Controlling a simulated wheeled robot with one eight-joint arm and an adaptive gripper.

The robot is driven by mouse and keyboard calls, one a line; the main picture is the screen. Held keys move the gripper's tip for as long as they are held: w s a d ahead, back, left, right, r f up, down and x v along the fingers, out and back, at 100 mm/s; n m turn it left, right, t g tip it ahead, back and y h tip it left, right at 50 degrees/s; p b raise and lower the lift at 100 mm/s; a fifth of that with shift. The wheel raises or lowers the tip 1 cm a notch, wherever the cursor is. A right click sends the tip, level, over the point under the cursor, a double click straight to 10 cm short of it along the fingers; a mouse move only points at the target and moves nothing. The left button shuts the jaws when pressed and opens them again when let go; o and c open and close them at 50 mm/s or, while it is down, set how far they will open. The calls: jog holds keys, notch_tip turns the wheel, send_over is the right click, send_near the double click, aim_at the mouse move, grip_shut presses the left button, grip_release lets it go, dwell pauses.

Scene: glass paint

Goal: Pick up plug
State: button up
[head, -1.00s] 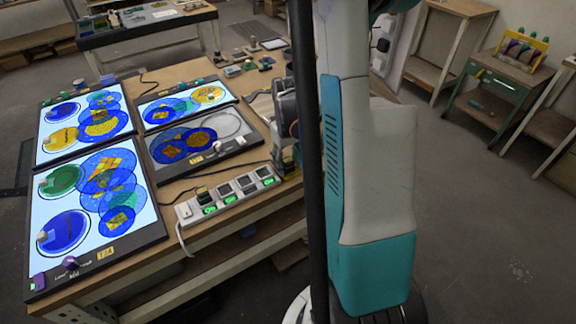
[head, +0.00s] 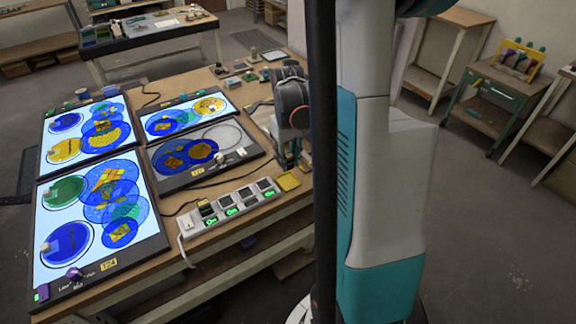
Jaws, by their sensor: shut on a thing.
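My gripper (head: 291,158) is at the right edge of the worktable, just beyond the right end of the grey power strip (head: 222,216). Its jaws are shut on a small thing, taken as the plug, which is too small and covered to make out. A dark block with a yellow label (head: 207,211) sits at the left part of the strip. The strip shows green lit marks along its front and dark square units on top.
Several light panels with blue, yellow and green discs, such as the front one (head: 52,286), cover the table's left and middle. A yellow square piece (head: 288,182) lies near the gripper. Small items (head: 240,75) stand at the back. My column blocks the view rightward.

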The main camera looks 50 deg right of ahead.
notch_tip(320, 180, up, 13)
jog(key=p, duration=0.3)
notch_tip(320, 180, up, 5)
jog(key=p, duration=0.4)
send_over(288, 156)
jog(key=shift+r, duration=0.15)
dwell(0.4)
